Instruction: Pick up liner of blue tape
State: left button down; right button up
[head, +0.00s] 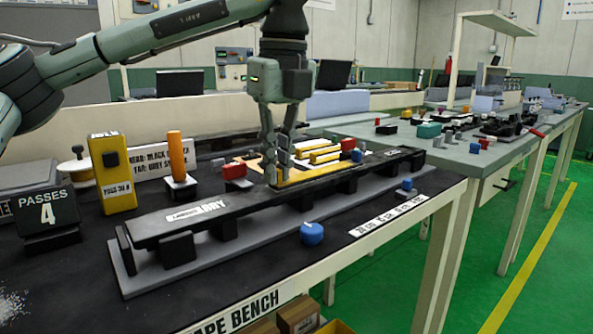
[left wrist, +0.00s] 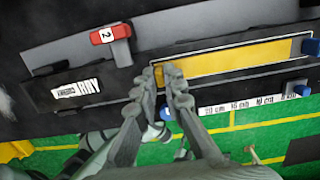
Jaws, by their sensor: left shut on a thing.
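A long yellow strip (head: 318,170) lies along the black rail marked ARY (head: 200,212), with a blue tab (head: 356,155) at its far end. In the left wrist view the yellow strip (left wrist: 225,63) runs to the right and its blue tab (left wrist: 310,47) is at the right edge. My left gripper (head: 277,180) points down at the near end of the strip. Its fingertips (left wrist: 160,73) are shut on that yellow end, which shows between them in the left wrist view. I cannot tell whether the end is lifted. My right gripper is not in view.
A red block (head: 235,171) stands behind the rail. A yellow box (head: 112,172), an orange cylinder (head: 176,153) and a PASSES sign (head: 48,213) stand at the left. A blue knob (head: 311,233) is in front.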

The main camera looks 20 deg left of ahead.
pick_arm(q)
jog(key=shift+r, duration=0.55)
notch_tip(320, 180, up, 3)
jog(key=shift+f, duration=0.2)
jog(key=s+a+r+p, duration=0.3)
jog(key=s+a+r, duration=0.3)
jog(key=s, duration=0.3)
jog(key=shift+s+a+r+p, duration=0.3)
jog(key=shift+a+r+p, duration=0.1)
jog(key=shift+r, duration=0.25)
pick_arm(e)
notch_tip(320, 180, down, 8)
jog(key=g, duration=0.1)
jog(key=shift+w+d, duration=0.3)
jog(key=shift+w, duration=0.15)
pick_arm(q)
jog(key=shift+r, duration=0.1)
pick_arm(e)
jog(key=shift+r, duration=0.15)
